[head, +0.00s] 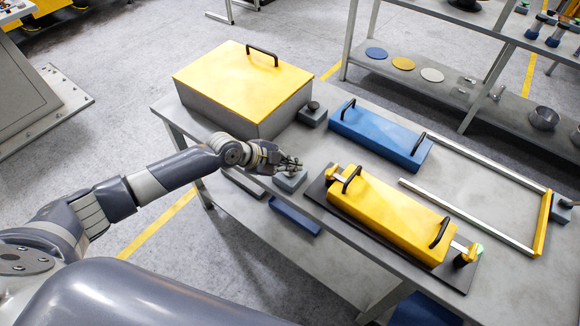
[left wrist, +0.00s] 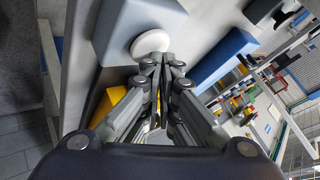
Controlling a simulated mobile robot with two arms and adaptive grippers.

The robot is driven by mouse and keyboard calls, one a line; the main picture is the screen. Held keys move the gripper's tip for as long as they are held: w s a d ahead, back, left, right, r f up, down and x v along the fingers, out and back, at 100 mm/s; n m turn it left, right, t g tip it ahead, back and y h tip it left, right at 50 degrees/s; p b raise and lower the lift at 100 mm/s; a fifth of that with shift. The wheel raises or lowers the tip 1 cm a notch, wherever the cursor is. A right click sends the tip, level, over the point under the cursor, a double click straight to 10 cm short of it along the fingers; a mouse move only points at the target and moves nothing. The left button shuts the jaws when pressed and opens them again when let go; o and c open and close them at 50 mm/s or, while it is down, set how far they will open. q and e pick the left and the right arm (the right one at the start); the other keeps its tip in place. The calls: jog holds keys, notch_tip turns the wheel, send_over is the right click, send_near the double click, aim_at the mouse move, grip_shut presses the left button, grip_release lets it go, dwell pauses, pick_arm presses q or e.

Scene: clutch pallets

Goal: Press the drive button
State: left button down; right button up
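The drive button appears to be the round white cap (left wrist: 152,43) on a small grey-blue box in the left wrist view. In the head view that box (head: 290,182) stands near the table's front edge; its cap is hidden by my gripper. My left gripper (head: 296,165) is above the box, fingers brought together and empty. In the left wrist view the fingertips (left wrist: 161,64) are right at the cap's near edge; I cannot tell whether they touch it. My right gripper is not in view.
A yellow-lidded box (head: 240,80) stands behind left, beside a small box with a black knob (head: 313,113). A blue handled block (head: 380,135) and a yellow handled block (head: 385,210) lie to the right. Metal rails (head: 465,215) lie farther right.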

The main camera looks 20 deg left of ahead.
pick_arm(q)
jog(key=shift+s+a+f, duration=0.1)
jog(key=shift+s+f, duration=0.25)
jog(key=shift+f, duration=0.15)
jog(key=shift+w+r+p, duration=0.15)
jog(key=shift+r+p, duration=0.4)
jog(key=shift+w+r+p, duration=0.2)
jog(key=shift+r+p, duration=1.4)
jog(key=shift+r, duration=1.05)
